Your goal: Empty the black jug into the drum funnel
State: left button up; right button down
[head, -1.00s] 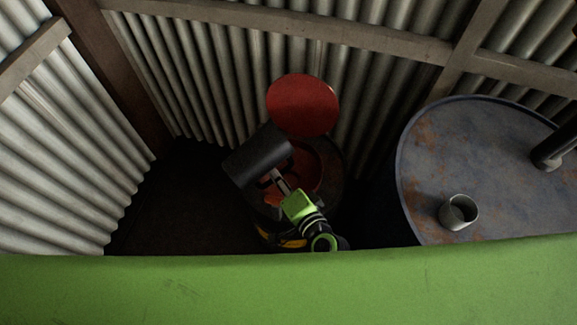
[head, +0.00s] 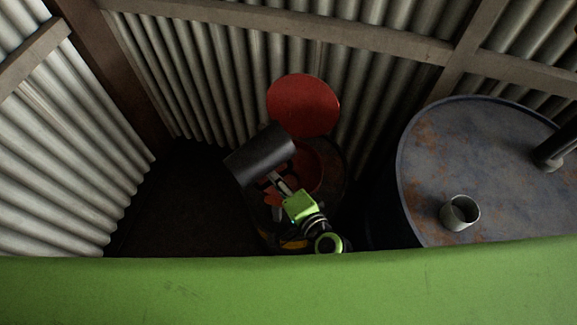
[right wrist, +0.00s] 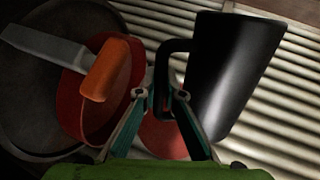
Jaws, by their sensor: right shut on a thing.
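My right gripper (head: 276,182) is shut on the handle of the black jug (head: 258,155). In the right wrist view the fingertips (right wrist: 160,98) close around the handle, and the jug (right wrist: 235,70) is on the right. The jug is tilted well over, near the red drum funnel (head: 311,168). The funnel's round red lid (head: 303,104) stands open behind it. The jug and gripper hide part of the funnel. The funnel also shows in the right wrist view (right wrist: 72,98). The jug's inside is not visible and I see no stream. My left gripper is not in view.
An orange-handled tool (right wrist: 106,72) with a flat grey part overlaps the funnel. A large rusty blue-grey drum (head: 480,140) stands at the right, with a grey cup (head: 459,213) and a dark pipe on top. Corrugated walls (head: 200,75) close in behind and left.

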aim_at(265, 184)
jog(key=shift+a, duration=0.15)
jog(key=shift+s+a, duration=0.1)
jog(key=shift+a, duration=0.05)
jog(key=shift+s+a+f+m+y, duration=0.1)
jog(key=shift+s+a+m+y, duration=0.3)
jog(key=shift+a, duration=0.4)
jog(key=shift+s, duration=0.1)
jog(key=shift+s+a+f+m, duration=0.1)
jog(key=shift+a+f+m, duration=0.15)
jog(key=shift+m, duration=0.45)
dwell(1.3)
jog(key=shift+r+m+y+p, duration=0.3)
jog(key=shift+r+p, duration=0.05)
jog(key=shift+p, duration=0.15)
